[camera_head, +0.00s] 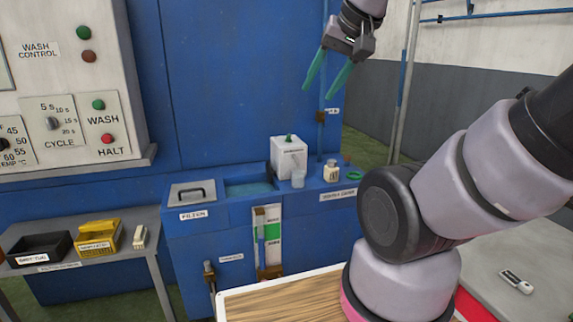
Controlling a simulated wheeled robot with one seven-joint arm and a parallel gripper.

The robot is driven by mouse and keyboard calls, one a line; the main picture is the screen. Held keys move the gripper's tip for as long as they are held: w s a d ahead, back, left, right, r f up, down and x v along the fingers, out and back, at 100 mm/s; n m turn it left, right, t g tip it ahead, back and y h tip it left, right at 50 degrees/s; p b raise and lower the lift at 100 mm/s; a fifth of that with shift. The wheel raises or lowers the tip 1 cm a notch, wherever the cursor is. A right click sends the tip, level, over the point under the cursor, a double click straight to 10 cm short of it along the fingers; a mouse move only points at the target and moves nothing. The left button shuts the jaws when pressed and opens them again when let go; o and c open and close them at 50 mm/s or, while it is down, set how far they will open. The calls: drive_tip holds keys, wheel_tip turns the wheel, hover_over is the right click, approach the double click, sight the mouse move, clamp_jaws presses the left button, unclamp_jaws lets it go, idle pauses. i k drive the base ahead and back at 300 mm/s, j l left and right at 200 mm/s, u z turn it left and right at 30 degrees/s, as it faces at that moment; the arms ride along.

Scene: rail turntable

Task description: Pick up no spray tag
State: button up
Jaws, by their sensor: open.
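My gripper (320,90) is at the upper middle, its two green fingers apart and pointing down, with nothing between them. It hangs in front of the blue machine, above its ledge. No tag can be read clearly as the no spray tag. A small white tag-like piece with a dark mark (516,281) lies flat on the grey surface at the lower right, far from my gripper. A small white label (332,111) is near the pipe at the machine's right edge; its text is too small to read.
The blue machine's ledge holds a white box (289,157), a clear cup (298,179), a small bottle (331,170) and a green ring (355,176). A side table bears a black tray (38,246), a yellow tray (98,236) and a brush (140,236). My arm hides the right middle.

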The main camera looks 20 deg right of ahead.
sight(509, 277)
drive_tip(key=i+j+z, duration=0.1)
drive_tip(key=i+z, duration=0.3)
drive_tip(key=i+j+z, duration=0.1)
drive_tip(key=z, duration=0.25)
drive_tip(key=i+j+z, duration=0.15)
drive_tip(key=z, duration=0.3)
drive_tip(key=i+j+z, duration=0.2)
drive_tip(key=z, duration=0.3)
drive_tip(key=j+z, duration=0.45)
drive_tip(key=i+j+z, duration=0.15)
drive_tip(key=z, duration=0.3)
drive_tip(key=j+z, duration=0.45)
drive_tip(key=l, duration=0.1)
